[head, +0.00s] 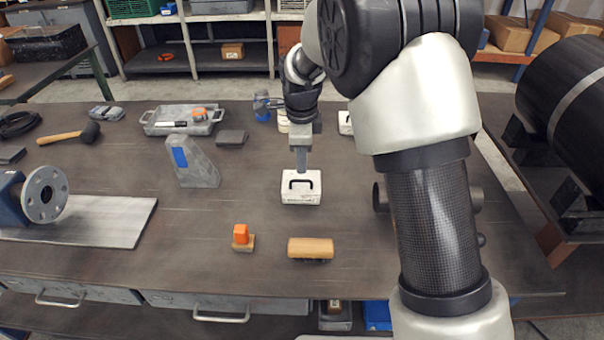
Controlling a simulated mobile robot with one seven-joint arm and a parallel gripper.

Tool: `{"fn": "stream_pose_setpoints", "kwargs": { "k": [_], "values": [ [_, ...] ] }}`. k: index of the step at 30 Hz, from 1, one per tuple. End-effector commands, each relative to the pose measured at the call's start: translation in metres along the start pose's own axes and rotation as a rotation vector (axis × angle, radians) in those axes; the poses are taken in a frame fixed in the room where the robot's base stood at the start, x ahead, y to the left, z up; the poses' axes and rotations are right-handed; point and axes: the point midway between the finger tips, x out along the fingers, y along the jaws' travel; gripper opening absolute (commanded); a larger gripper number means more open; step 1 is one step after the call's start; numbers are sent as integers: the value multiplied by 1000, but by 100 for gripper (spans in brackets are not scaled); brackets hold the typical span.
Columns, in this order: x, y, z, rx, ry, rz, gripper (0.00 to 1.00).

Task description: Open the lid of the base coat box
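A small white box (301,192) with a black handle on its lid stands in the middle of the table. Its lid looks shut. The print along its front edge is too small to read, so I cannot tell if it is the base coat box. My gripper (301,168) points down at the far side of this box, close to the handle. I cannot tell whether it touches the lid. Its fingers show as one narrow grey shape, so their opening is unclear. Another white box (345,123) stands farther back, partly hidden by my arm.
A grey wedge-shaped piece with a blue patch (194,162) stands left. A flanged pipe (45,194) is at far left. A metal tray (182,120) is at the back.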

Motion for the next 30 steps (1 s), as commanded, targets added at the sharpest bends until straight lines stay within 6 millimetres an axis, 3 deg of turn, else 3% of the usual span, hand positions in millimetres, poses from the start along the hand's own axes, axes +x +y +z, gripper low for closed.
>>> {"fn": "stream_pose_setpoints", "kwargs": {
  "k": [3, 9, 15, 23, 28, 30],
  "values": [
    [27, 1, 0, 0, 1, 4, 26],
    [57, 0, 0, 0, 0, 1, 26],
    [69, 0, 0, -1, -1, 0, 26],
    [70, 0, 0, -1, -1, -1, 26],
    [70, 0, 0, -1, 0, -1, 0],
    [70, 0, 0, -1, 0, -1, 0]
  ]
}}
